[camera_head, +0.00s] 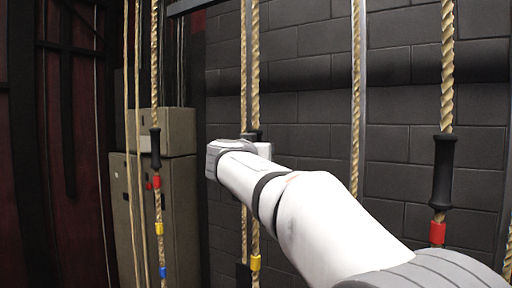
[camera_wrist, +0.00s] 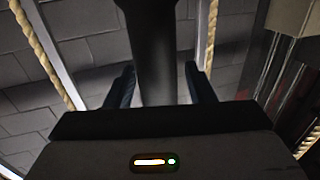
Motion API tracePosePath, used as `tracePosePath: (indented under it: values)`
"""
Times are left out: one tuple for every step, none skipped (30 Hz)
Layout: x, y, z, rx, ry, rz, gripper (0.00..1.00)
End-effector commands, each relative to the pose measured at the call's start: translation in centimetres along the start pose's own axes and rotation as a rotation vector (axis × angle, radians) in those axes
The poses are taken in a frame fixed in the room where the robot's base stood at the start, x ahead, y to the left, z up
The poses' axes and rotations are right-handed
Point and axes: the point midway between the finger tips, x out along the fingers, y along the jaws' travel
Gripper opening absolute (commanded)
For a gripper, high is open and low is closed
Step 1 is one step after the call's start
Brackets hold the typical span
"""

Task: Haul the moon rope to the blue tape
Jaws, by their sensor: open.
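Several ropes hang with black handles and coloured tape; I see no moon mark, so I cannot tell which is the moon rope. My gripper (camera_head: 242,147) is at the middle rope (camera_head: 255,60), its fingers hidden in the head view. That rope's black handle (camera_head: 256,132) is mostly hidden behind it, with yellow tape (camera_head: 256,262) below. In the wrist view my gripper (camera_wrist: 160,76) is open, one finger on each side of the black handle (camera_wrist: 155,45). Blue tape (camera_head: 163,272) shows low on the left rope (camera_head: 154,70), below its yellow tape (camera_head: 159,229) and red tape (camera_head: 156,181).
A right rope (camera_head: 447,60) has a black handle (camera_head: 442,170) and red tape (camera_head: 437,233). A plain rope (camera_head: 356,90) hangs between. A grey brick wall (camera_head: 300,110) stands behind. Grey-beige boxes (camera_head: 178,180) stand at the left, behind the left rope.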

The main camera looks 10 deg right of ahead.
Motion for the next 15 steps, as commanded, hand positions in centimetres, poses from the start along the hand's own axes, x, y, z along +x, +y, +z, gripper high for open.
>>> tracePosePath:
  values:
    - [0.07, 0.01, 0.01, 0.0, 0.0, 0.0, 0.49]
    - [0.07, 0.01, 0.02, 0.0, 0.0, 0.0, 0.49]
    - [0.06, 0.01, 0.04, 0.0, 0.0, 0.0, 0.49]
    - [0.05, 0.01, 0.04, 0.0, 0.0, 0.0, 0.49]
    - [0.05, 0.01, 0.04, 0.0, 0.0, 0.0, 0.49]
    - [0.04, 0.01, 0.05, 0.0, 0.0, 0.0, 0.49]
    - [0.03, 0.01, 0.04, 0.0, 0.0, 0.0, 0.47]
    - [0.03, 0.01, 0.04, 0.0, 0.0, 0.0, 0.44]
    - [0.03, 0.0, 0.05, 0.0, 0.0, 0.0, 0.41]
    - [0.02, 0.0, 0.05, 0.0, 0.0, 0.0, 0.38]
    - [0.02, 0.0, 0.05, 0.0, 0.0, 0.0, 0.36]
    - [0.02, 0.0, 0.05, 0.0, 0.0, 0.0, 0.33]
    - [0.01, 0.0, 0.04, 0.0, 0.0, 0.0, 0.3]
    - [-0.01, -0.03, 0.04, 0.0, 0.0, -0.001, 0.28]
    - [-0.02, -0.06, 0.04, 0.0, 0.0, -0.001, 0.25]
